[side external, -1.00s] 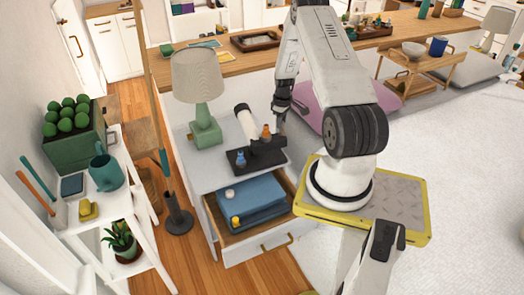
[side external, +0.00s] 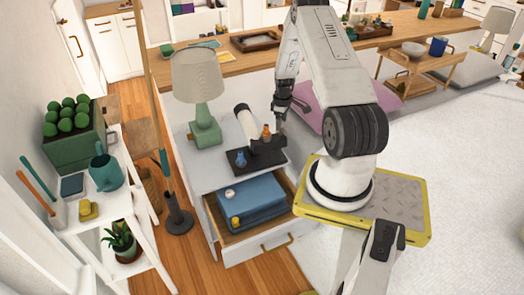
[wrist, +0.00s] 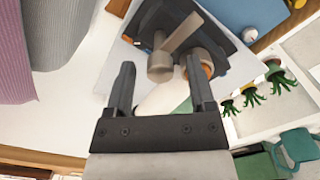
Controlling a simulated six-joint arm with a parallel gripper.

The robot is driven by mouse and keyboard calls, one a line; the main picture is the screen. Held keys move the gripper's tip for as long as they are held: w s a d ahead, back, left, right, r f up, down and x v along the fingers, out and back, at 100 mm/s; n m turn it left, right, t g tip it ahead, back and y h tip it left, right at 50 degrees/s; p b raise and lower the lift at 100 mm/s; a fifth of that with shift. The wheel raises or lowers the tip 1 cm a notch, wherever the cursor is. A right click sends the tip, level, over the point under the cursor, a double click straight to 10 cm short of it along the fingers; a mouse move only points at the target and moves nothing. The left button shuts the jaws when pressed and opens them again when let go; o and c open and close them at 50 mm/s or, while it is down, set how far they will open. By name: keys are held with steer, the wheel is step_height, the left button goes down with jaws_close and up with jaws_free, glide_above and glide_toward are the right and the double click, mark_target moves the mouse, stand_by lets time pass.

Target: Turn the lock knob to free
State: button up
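A dark device base (side external: 256,157) stands on the white dresser top, with a tilted white tube (side external: 246,122), an orange knob (side external: 266,132) and a small blue part (side external: 240,158). In the wrist view, a grey round knob with a bar (wrist: 160,66) shows just ahead of my fingertips, roughly between them. An orange-brown ring (wrist: 208,68) is beside the right finger. My gripper (wrist: 160,75) is open, with nothing visibly held; contact with the knob cannot be told. In the side view my gripper (side external: 283,112) is right of the device. Which part is the lock knob is not clear.
A green lamp (side external: 205,130) stands left of the device on the dresser. Below, an open drawer (side external: 272,236) holds a blue box (side external: 253,200) and small round items. A white plant shelf (side external: 125,205) stands at left.

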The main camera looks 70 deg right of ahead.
steer(key=shift+r, duration=0.2)
steer(key=shift+r, duration=3.75)
steer(key=w+a+r, duration=0.3)
steer(key=w+a, duration=0.1)
steer(key=a, duration=0.3)
steer(key=w+a+r+t, duration=0.1)
steer(key=w+a+r, duration=0.2)
steer(key=a, duration=0.5)
steer(key=w+a+r, duration=0.3)
steer(key=w+a, duration=0.1)
steer(key=a, duration=0.3)
steer(key=s+a+r, duration=0.2)
steer(key=s+a, duration=0.1)
steer(key=a, duration=0.7)
steer(key=s+a+r+t, duration=0.1)
steer(key=s+a+r, duration=0.1)
steer(key=a, duration=0.9)
steer(key=shift+s+n+t, duration=0.3)
steer(key=shift+s+n, duration=0.1)
steer(key=shift+s, duration=0.45)
